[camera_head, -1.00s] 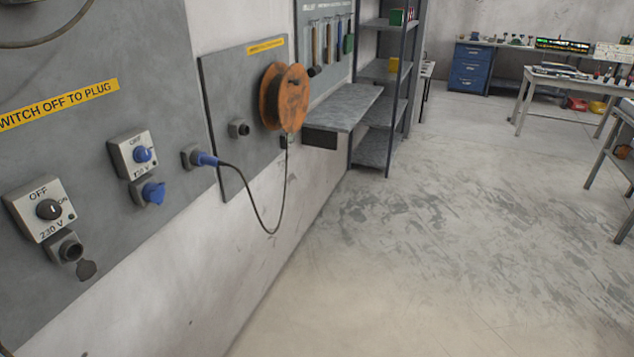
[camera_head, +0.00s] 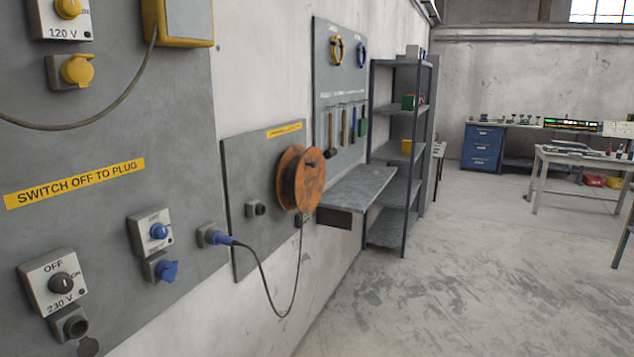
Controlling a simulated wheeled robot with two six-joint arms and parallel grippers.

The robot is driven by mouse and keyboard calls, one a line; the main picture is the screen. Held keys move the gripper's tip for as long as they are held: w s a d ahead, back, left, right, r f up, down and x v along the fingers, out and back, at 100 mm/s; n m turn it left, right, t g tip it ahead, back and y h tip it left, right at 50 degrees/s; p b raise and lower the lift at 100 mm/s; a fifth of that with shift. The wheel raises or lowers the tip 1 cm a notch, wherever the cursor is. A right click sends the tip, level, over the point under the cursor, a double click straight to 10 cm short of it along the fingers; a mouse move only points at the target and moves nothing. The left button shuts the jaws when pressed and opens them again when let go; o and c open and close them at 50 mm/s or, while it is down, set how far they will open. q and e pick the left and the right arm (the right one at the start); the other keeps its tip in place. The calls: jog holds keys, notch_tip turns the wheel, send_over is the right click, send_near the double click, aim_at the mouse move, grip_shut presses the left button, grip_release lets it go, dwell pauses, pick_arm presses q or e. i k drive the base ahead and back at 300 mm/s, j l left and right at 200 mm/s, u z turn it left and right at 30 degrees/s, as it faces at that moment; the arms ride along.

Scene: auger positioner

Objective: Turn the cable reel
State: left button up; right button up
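The cable reel (camera_head: 301,178) is an orange-brown spool mounted on a grey wall panel (camera_head: 240,160) to the left of centre. A dark cable (camera_head: 268,296) hangs from it in a loop and runs to a blue plug (camera_head: 222,238), which sits in a socket on the larger panel at left. Neither of my grippers shows in the head view.
A grey wall shelf (camera_head: 358,188) juts out just right of the reel, with a tall metal rack (camera_head: 404,150) beyond it. Switch boxes, one a 230 V switch (camera_head: 60,283), line the left panel. The floor (camera_head: 450,290) at right is clear.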

aim_at(308, 185)
jog(key=i+l, duration=0.85)
jog(key=i+j+u, duration=0.05)
jog(key=i, duration=0.05)
